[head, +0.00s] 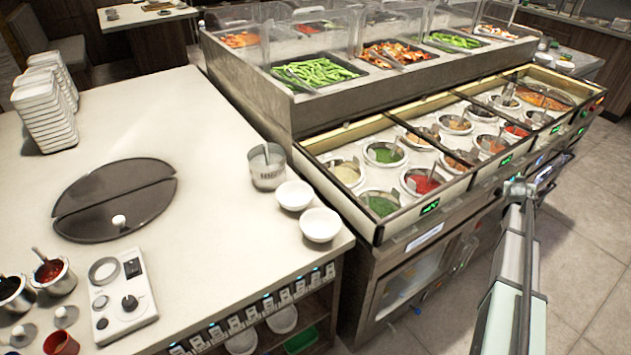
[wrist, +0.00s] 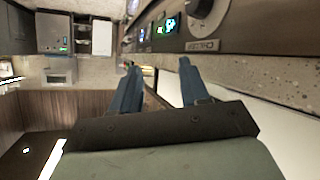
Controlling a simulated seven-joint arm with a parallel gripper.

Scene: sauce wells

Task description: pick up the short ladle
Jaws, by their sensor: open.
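Several ladle handles stick up from the sauce wells (head: 386,153) in the counter unit, one of them a handle at the red sauce well (head: 421,181). I cannot tell which is the short ladle. Another handle leans in a metal canister (head: 268,168) on the left counter. My arm reaches in from the lower right, in front of the sauce unit and apart from the wells. In the wrist view, my gripper (wrist: 158,64) shows two blue fingers spread apart with nothing between them. No ladle can be made out in the wrist view.
The sauce unit's front edge carries green displays; a knob (wrist: 207,14) on a panel is close beyond my fingers. Glass-fronted food trays (head: 315,73) stand behind the wells. White bowls (head: 320,225) sit on the left counter (head: 215,225). Floor is clear at the right.

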